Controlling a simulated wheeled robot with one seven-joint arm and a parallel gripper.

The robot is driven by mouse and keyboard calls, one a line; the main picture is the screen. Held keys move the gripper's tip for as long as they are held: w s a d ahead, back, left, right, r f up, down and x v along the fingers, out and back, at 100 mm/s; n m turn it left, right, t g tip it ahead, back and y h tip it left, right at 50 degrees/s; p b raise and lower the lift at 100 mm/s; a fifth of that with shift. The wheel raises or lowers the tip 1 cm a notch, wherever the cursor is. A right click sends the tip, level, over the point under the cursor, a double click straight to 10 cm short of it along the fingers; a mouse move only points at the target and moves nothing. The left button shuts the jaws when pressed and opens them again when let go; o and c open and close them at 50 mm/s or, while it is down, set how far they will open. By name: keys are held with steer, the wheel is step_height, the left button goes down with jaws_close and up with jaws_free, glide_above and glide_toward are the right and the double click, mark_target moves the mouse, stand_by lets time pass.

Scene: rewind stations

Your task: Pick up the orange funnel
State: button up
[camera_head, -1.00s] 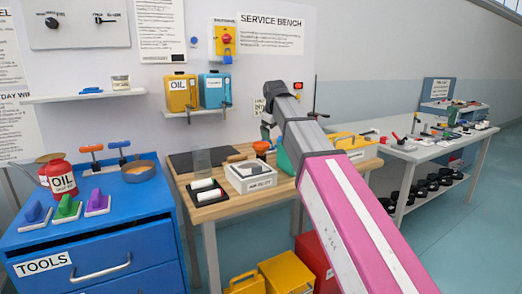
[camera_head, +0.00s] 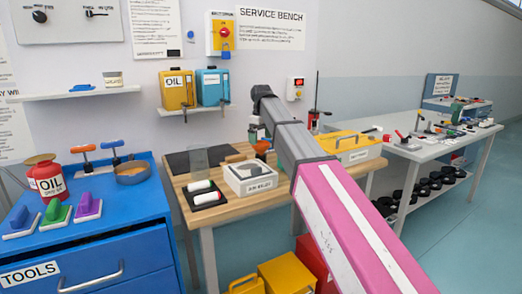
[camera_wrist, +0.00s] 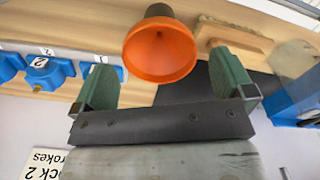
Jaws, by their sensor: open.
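The orange funnel (camera_wrist: 160,52) shows its wide round mouth in the wrist view, with a dark part behind its far end. In the head view the funnel (camera_head: 262,147) is a small orange shape at the back of the wooden bench (camera_head: 215,222), partly hidden by my arm. My gripper (camera_wrist: 163,66) is open, with one green finger on each side of the funnel in the wrist view. Gaps show between the funnel and both fingers; I cannot tell whether the fingers reach its depth.
A white box (camera_head: 250,178) and a black tray with white rolls (camera_head: 203,193) stand on the bench. A yellow case (camera_head: 352,146) is to the right. Blue valve-like parts (camera_wrist: 48,73) and a wooden block (camera_wrist: 235,38) lie near the funnel in the wrist view.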

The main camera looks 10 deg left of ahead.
mark_target(261, 154)
steer(key=shift+w+f, duration=0.1)
steer(key=shift+f, duration=2.85)
steer(key=c, duration=0.8)
